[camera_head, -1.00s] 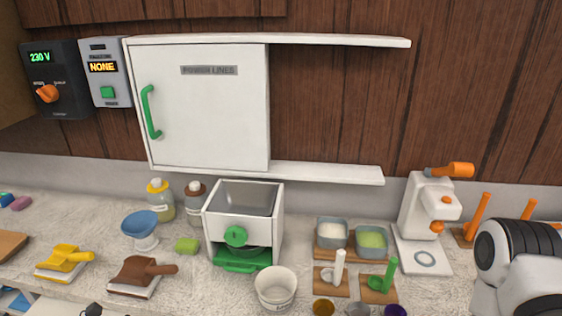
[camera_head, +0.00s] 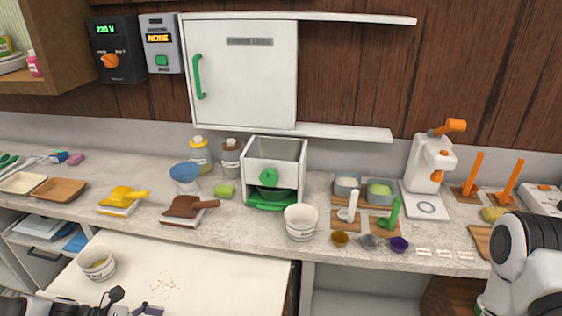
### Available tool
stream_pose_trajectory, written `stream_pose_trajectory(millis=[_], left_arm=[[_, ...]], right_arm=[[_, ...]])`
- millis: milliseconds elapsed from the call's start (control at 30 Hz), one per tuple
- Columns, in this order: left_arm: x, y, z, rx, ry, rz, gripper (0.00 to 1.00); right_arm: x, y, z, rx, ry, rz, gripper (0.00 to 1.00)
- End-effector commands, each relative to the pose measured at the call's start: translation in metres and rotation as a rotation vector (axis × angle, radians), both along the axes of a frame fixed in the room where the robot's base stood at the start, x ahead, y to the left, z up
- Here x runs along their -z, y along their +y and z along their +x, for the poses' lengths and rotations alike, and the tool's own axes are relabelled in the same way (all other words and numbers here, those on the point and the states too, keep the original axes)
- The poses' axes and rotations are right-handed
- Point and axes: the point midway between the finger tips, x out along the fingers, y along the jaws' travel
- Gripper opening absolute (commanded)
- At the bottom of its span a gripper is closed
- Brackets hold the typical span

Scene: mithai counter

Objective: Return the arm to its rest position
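My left arm comes in at the bottom left edge, with my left gripper (camera_head: 124,304) partly cut off by the frame. Its dark parts are over the pale lower surface, beside a small purple item (camera_head: 148,310); I cannot tell whether it is open, or whether it touches the item. My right arm (camera_head: 520,250) stands folded at the right edge, in front of the counter. Its gripper is out of view.
The counter (camera_head: 240,222) holds a white machine with a green drawer (camera_head: 272,172), a white bowl (camera_head: 301,222), scrapers and small cups. A lower pale surface (camera_head: 215,278) carries another bowl (camera_head: 97,262) and scattered crumbs. A white cabinet (camera_head: 245,85) hangs above.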

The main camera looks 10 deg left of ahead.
Motion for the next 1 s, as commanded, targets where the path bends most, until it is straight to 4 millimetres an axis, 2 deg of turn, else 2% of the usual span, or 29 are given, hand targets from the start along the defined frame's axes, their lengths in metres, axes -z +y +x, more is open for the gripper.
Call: stream_pose_trajectory(millis=[167, 367, 467, 567, 700, 800, 933, 1000], left_arm=[[0.015, -0.017, -0.012, 0.125, 0.063, 0.063, 1.0], [0.039, -0.049, -0.039, 0.34, 0.154, 0.173, 1.0], [0.06, -0.067, -0.06, 0.497, 0.192, 0.272, 1.0], [0.088, -0.085, -0.092, 0.725, 0.201, 0.411, 1.0], [0.121, -0.099, -0.135, 1.086, 0.113, 0.598, 1.0], [0.135, -0.104, -0.156, 1.318, 0.0, 0.693, 1.0], [0.147, -0.111, -0.169, 1.608, -0.229, 0.797, 1.0], [0.147, -0.114, -0.163, 1.723, -0.385, 0.854, 1.0]], right_arm=[[0.009, 0.0, 0.0, 0.0, -0.001, 0.0, 0.4], [0.019, 0.0, 0.0, 0.0, 0.0, 0.0, 0.4], [0.025, 0.0, 0.0, 0.0, 0.0, 0.0, 0.4], [0.034, 0.0, 0.0, 0.0, 0.0, 0.0, 0.4], [0.043, 0.0, 0.0, 0.0, 0.0, 0.0, 0.4], [0.047, 0.0, 0.0, 0.0, 0.0, 0.0, 0.4], [0.051, 0.0, 0.0, 0.0, 0.0, 0.0, 0.4], [0.05, 0.0, 0.0, 0.0, 0.0, 0.0, 0.4]])
